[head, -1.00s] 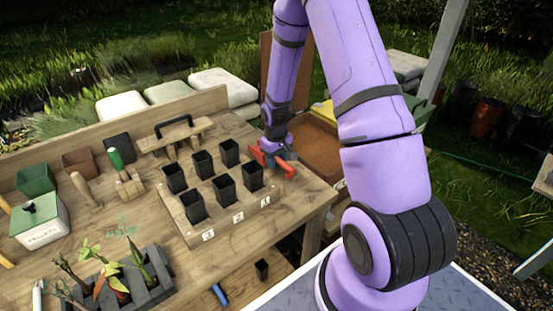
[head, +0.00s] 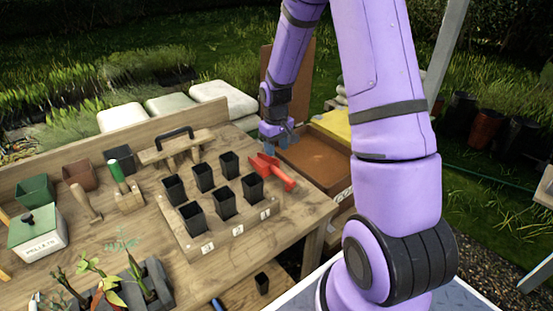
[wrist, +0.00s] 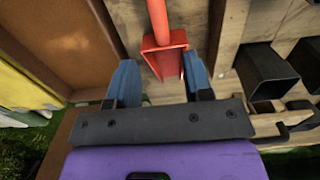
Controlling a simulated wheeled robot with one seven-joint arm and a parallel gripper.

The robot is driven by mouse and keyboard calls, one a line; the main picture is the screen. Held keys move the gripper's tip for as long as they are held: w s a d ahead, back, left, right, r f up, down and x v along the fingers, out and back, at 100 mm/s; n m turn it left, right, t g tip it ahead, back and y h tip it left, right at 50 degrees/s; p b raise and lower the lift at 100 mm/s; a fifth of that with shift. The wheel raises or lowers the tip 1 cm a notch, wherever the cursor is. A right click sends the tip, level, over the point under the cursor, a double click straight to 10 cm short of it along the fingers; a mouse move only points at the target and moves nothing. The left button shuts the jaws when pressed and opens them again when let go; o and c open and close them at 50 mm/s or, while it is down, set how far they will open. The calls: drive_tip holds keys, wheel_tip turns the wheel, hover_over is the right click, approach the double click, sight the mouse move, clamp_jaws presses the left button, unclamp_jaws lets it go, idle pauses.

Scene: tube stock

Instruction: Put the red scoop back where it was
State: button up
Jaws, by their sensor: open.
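The red scoop (head: 271,169) lies on the wooden bench, to the right of the block of black pots, with its handle toward the bench's right front edge. My gripper (head: 280,136) is open and empty, above and behind the scoop in the head view. In the wrist view the scoop (wrist: 166,56) shows beyond the two blue fingers (wrist: 160,82), its pan end nearest them and its handle running up out of the picture. The fingers are apart from it.
A pot block (head: 232,228) with several black pots stands left of the scoop. A wooden tray of brown soil (head: 318,160) is to the right, beyond the bench edge.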

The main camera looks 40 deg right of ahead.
drive_tip(key=s+a+r+t, duration=0.1)
drive_tip(key=s+a+r, duration=0.15)
drive_tip(key=r, duration=0.45)
drive_tip(key=s+a+r, duration=0.2)
drive_tip(key=s+r, duration=0.1)
drive_tip(key=r, duration=0.4)
drive_tip(key=s+a+r+t, duration=0.1)
drive_tip(key=s+a+r, duration=0.2)
drive_tip(key=r, duration=0.4)
drive_tip(key=s+a+r+t, duration=0.1)
drive_tip(key=s+r, duration=0.3)
drive_tip(key=s, duration=0.5)
drive_tip(key=s+a+r+t, duration=0.2)
drive_tip(key=s+a+r, duration=0.2)
drive_tip(key=s, duration=0.5)
drive_tip(key=shift+a+r, duration=0.25)
drive_tip(key=shift+r, duration=0.2)
drive_tip(key=shift+o, duration=0.5)
